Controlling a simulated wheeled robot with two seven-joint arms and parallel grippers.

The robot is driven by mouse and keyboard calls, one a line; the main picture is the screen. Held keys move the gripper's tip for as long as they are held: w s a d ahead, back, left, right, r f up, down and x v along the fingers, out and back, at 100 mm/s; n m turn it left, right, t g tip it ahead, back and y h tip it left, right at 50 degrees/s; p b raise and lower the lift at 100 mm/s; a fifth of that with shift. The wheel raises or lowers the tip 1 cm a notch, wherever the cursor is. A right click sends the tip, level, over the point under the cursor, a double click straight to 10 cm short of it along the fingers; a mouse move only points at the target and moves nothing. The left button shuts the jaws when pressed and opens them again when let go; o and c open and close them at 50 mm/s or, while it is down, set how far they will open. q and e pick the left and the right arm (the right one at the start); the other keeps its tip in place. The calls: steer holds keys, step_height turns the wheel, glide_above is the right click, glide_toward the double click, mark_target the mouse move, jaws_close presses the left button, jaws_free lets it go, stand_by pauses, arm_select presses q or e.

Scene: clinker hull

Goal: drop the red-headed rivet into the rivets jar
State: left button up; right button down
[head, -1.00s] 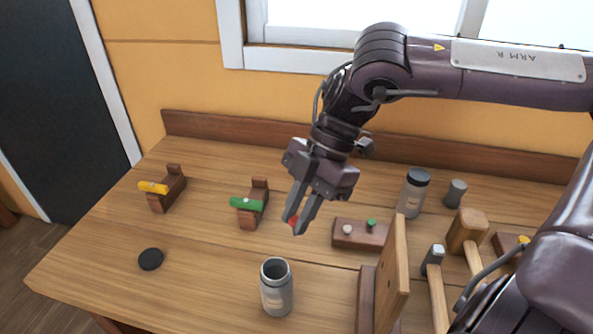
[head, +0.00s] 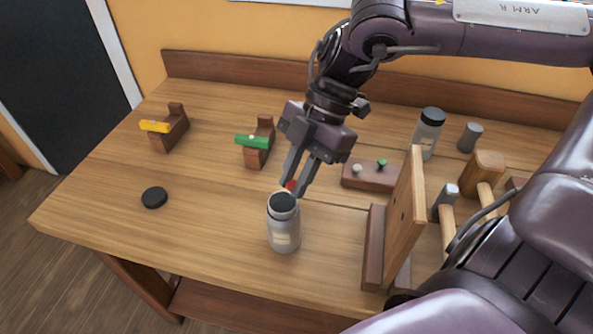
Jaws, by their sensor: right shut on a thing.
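The red-headed rivet (head: 291,185) shows as a small red spot between the fingertips of my right gripper (head: 295,192). That gripper is shut on it; the fingers hide most of the rivet. An open grey jar (head: 284,232) with a pale label stands upright on the bench just below the fingertips. The fingertips are at the far rim of the jar in the picture; I cannot tell whether they touch it. The label is too small to read. My left gripper is not in view.
A black lid (head: 154,197) lies to the left. Wooden stands hold a yellow piece (head: 155,126) and a green piece (head: 252,141). A rivet block (head: 370,176), upright board (head: 405,215), lidded jar (head: 428,135), grey cylinder (head: 470,137) and mallet (head: 486,167) are right.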

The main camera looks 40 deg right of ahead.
steer(key=c, duration=1.2)
jaws_free()
steer(key=shift+c, duration=0.2)
steer(key=shift+r, duration=0.1)
steer(key=v, duration=0.7)
steer(key=shift+d+r, duration=0.2)
steer(key=shift+r, duration=0.15)
